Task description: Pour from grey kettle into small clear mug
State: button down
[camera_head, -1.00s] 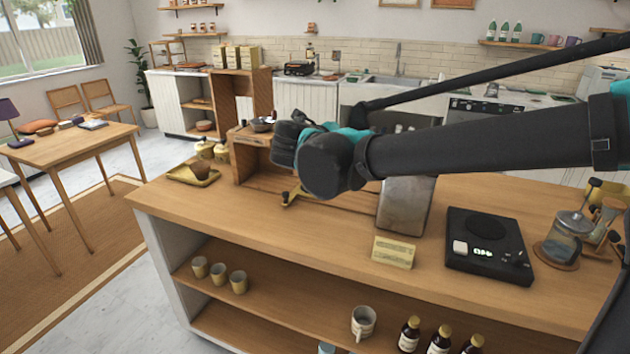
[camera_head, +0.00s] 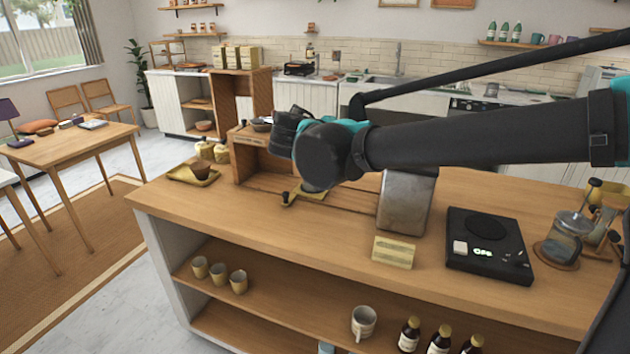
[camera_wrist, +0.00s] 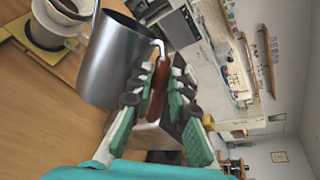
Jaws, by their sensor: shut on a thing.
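The grey kettle (camera_wrist: 118,62) is a metal vessel in the upper left of the wrist view. My gripper (camera_wrist: 160,78) is shut on its reddish-brown handle (camera_wrist: 160,92), with the kettle body beside the fingers. The wrist picture is rolled sideways, so I cannot tell the kettle's exact tilt. A white dripper (camera_wrist: 52,30) stands beyond the kettle on the wooden counter. In the head view my arm hides the gripper and kettle. I cannot make out the small clear mug with certainty in either view.
The wooden counter (camera_head: 320,245) holds a metal box (camera_head: 406,203), a black scale (camera_head: 487,243), a glass press (camera_head: 568,238), a small sign (camera_head: 393,252) and a yellow tray (camera_head: 180,178). An open wooden box unit (camera_head: 243,165) stands behind the arm. The counter's front left is clear.

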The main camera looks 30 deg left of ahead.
jog(key=shift+r, duration=0.2)
jog(key=shift+w+a+r, duration=0.1)
jog(key=shift+a+r, duration=0.1)
jog(key=shift+r, duration=0.15)
dwell(0.6)
jog(key=shift+w+a+r+n, duration=0.1)
jog(key=shift+a+r+n, duration=0.05)
jog(key=shift+r+n, duration=0.15)
jog(key=shift+g, duration=0.3)
dwell(1.1)
dwell(0.3)
jog(key=shift+s+d+f+t, duration=0.15)
jog(key=shift+d+f+t, duration=0.05)
jog(key=shift+f, duration=0.25)
jog(key=shift+s+d+f+t, duration=0.1)
jog(key=shift+d+f+t, duration=0.1)
jog(key=shift+f, duration=0.25)
